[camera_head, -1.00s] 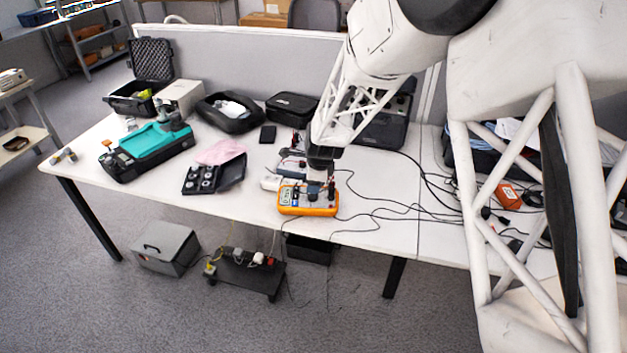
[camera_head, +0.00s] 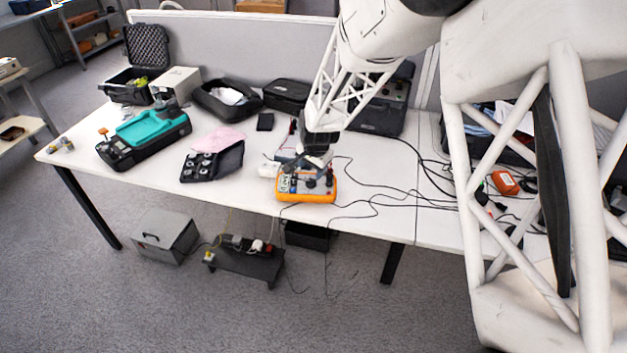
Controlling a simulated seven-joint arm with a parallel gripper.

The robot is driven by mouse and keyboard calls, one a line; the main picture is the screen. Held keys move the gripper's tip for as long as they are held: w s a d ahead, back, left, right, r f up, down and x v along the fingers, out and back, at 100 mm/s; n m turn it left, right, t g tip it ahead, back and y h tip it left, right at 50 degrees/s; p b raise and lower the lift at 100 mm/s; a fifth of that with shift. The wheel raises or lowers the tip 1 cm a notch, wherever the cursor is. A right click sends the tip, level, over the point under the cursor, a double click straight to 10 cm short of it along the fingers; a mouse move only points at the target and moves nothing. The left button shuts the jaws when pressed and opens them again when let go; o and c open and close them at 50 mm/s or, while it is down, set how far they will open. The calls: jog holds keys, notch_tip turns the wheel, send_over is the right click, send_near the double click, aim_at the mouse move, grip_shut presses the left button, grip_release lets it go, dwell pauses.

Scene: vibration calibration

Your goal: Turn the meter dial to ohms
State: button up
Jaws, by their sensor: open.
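The meter (camera_head: 320,196) is an orange-edged multimeter lying on the white table near its front edge, in the middle of the head view. Its dial (camera_head: 311,184) shows as a small dark spot on the meter's face; its setting is too small to read. My gripper (camera_head: 314,172) is at the meter, pointing down over the dial area and hiding the back part of the face. The fingers are open. I cannot tell whether they touch the dial.
Black leads run from the meter across the table (camera_head: 390,235) to the right. A teal and black device (camera_head: 150,130), a pink cloth (camera_head: 219,139) and an open black case (camera_head: 212,163) lie to the left. A black bag (camera_head: 228,98) stands at the back.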

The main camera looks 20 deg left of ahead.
aim_at(314, 180)
jog(key=n, duration=1.2)
jog(key=n+h, duration=0.1)
jog(key=n, duration=1.1)
jog(key=shift+w+d, duration=0.15)
jog(key=shift+f, duration=0.15)
jog(key=shift+x, duration=3.8)
jog(key=shift+w+d, duration=0.15)
jog(key=c, duration=0.8)
